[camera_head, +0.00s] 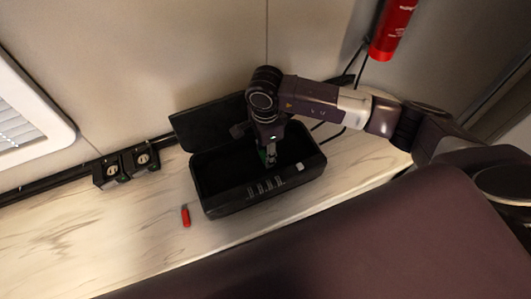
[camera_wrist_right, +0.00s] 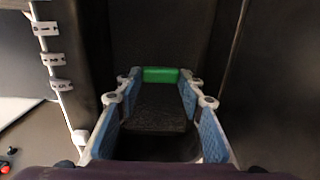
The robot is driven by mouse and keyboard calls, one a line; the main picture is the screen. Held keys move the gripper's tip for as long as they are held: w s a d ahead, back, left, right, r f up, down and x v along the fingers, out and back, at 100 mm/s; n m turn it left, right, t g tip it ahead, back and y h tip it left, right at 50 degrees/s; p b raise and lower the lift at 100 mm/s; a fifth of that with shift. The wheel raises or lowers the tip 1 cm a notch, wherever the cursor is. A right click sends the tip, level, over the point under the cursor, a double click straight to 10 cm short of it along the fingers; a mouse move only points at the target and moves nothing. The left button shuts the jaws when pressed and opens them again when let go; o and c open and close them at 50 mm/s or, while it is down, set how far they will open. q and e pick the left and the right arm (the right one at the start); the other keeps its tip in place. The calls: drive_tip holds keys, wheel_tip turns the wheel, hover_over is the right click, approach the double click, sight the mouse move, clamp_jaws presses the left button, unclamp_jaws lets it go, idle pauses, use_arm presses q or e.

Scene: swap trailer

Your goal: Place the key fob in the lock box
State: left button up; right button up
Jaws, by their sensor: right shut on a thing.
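The lock box (camera_head: 235,208) is a black open case on the counter, its lid (camera_head: 205,125) raised at the back. My right gripper (camera_head: 269,160) reaches down into the box opening from above. In the right wrist view, the gripper (camera_wrist_right: 160,110) has its blue-padded fingers on both sides of a dark key fob (camera_wrist_right: 158,108) with a green end, shut on it. The box's dark walls surround the fob there. Whether the fob touches the box floor is hidden. My left gripper is out of view.
A small red object (camera_head: 186,216) lies on the marbled counter (camera_head: 130,235) left of the box. Two black units with round dials (camera_head: 125,165) stand by the wall. A red cylinder (camera_head: 393,30) hangs at upper right. Counter left of the box is mostly clear.

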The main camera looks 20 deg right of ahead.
drive_tip(key=shift+f, duration=0.95)
drive_tip(key=o, duration=0.9)
drive_tip(key=shift+c, duration=0.2)
wheel_tip(320, 180, up, 12)
drive_tip(key=b, duration=0.2)
drive_tip(key=shift+r, duration=0.2)
drive_tip(key=shift+f, duration=0.1)
